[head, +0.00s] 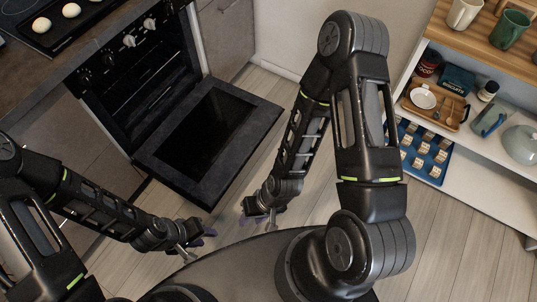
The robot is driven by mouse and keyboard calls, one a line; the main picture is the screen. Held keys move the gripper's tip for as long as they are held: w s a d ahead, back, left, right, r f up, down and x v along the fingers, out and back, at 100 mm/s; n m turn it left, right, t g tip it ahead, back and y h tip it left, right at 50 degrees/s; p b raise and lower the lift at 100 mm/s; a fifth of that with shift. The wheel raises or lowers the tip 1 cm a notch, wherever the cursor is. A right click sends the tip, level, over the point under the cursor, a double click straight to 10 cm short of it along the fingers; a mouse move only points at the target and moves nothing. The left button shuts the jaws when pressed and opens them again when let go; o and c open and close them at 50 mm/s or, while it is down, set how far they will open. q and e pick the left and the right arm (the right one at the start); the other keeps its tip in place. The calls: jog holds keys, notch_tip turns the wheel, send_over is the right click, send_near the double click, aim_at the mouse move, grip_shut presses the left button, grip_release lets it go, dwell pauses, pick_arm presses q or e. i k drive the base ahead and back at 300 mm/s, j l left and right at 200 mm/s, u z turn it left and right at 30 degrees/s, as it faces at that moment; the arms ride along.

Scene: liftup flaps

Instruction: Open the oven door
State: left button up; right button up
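The oven (137,72) is a dark built-in unit under the counter at the upper left. Its door (168,160) is swung down and lies roughly level in front of the open cavity, with its dark glass panel (208,128) facing up. My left gripper (197,243) is in front of the door's near edge, apart from it. My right gripper (260,219) is to the right of the left one, also clear of the door. Both grippers look open and empty, though their fingers are small in view. The door's handle is hidden.
The counter above holds a dark tray (62,32) with pale round items. Oven knobs (129,41) line the front. A white shelf (475,178) with dishes, a tray and small blocks stands at the right. Wooden floor (240,190) is clear between door and shelf.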

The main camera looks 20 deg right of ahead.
aim_at(208, 139)
jog(key=z, duration=1.2)
jog(key=i+l, duration=0.1)
jog(key=l, duration=0.25)
jog(key=i+l, duration=0.1)
jog(key=l, duration=0.3)
